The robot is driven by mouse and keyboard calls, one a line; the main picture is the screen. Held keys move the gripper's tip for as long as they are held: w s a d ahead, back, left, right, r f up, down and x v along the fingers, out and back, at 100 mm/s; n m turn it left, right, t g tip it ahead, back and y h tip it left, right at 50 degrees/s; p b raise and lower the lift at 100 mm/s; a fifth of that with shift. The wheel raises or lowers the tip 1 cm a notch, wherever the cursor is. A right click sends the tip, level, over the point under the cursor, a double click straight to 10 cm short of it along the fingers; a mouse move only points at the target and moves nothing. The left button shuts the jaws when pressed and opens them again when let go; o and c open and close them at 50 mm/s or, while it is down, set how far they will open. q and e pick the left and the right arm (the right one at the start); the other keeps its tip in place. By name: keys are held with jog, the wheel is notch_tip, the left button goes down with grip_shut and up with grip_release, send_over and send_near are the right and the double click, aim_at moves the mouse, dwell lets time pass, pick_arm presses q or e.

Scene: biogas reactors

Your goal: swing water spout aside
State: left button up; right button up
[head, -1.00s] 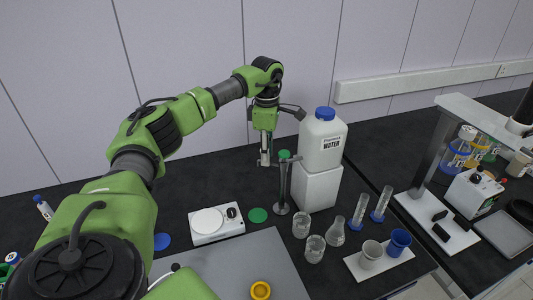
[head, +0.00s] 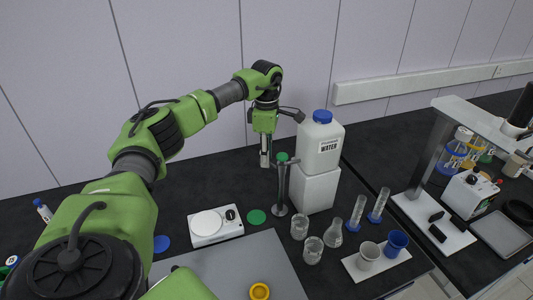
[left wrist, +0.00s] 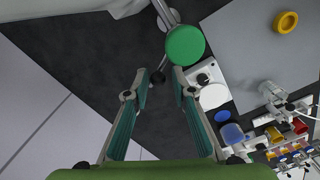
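The water spout is a thin grey post with a green round top (head: 282,157), standing in front of the white water jug (head: 320,145) with a blue cap. In the left wrist view the green top (left wrist: 185,45) shows just beyond my fingertips, with a grey tube running past it. My left gripper (head: 265,160) points down just left of the post. In the left wrist view its fingers (left wrist: 160,85) are apart with nothing clamped. My right gripper is not in view.
The jug rests on a white block (head: 314,188). Glass beakers (head: 300,226), a flask (head: 332,234) and cylinders (head: 356,213) stand to the right. The wall is close behind.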

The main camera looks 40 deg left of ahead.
pick_arm(q)
notch_tip(320, 180, up, 8)
jog(key=p, duration=0.6)
jog(key=shift+f, duration=0.2)
jog(key=shift+f, duration=0.1)
